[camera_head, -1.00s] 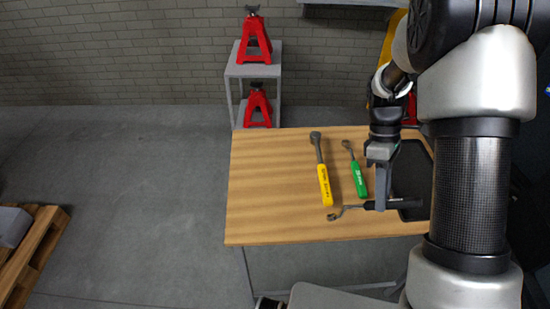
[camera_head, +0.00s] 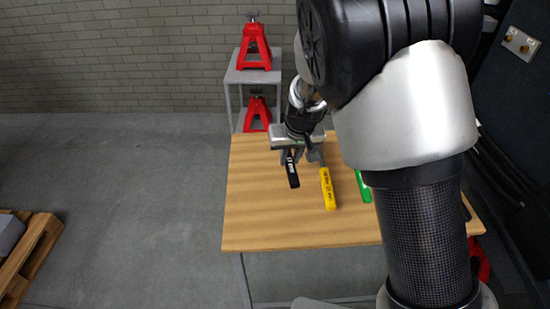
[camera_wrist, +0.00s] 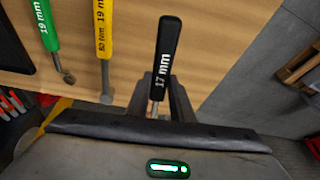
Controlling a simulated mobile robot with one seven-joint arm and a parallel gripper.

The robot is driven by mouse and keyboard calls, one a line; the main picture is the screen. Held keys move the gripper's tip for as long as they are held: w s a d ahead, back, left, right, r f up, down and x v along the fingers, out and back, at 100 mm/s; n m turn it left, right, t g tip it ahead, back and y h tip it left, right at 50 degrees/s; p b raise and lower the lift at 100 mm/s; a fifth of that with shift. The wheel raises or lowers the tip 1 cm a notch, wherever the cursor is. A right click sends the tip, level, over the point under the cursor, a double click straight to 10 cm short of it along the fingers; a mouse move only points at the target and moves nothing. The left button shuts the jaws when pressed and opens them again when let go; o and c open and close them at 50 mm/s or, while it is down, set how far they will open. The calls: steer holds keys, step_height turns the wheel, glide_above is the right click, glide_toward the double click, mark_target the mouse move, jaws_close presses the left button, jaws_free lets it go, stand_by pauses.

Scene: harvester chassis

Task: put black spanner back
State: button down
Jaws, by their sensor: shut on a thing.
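The black spanner (camera_head: 293,173), marked 17 mm, is in my gripper (camera_head: 300,156) over the left part of the wooden table (camera_head: 262,215).
A dark tray edge (camera_wrist: 14,55) shows at the left of the wrist view; my arm hides most of it in the head view. Red jack stands (camera_head: 254,48) stand on a grey shelf (camera_head: 240,75) behind the table. The table's front left is clear.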

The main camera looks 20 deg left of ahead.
steer(key=shift+t, duration=0.3)
steer(key=a, duration=0.4)
steer(key=shift+w+a+f, duration=0.25)
steer(key=shift+f, duration=0.1)
steer(key=shift+r, duration=0.1)
steer(key=shift+f+b, duration=2.95)
steer(key=shift+f, duration=1.05)
steer(key=c, duration=1.5)
jaws_free()
steer(key=shift+s+d, duration=0.1)
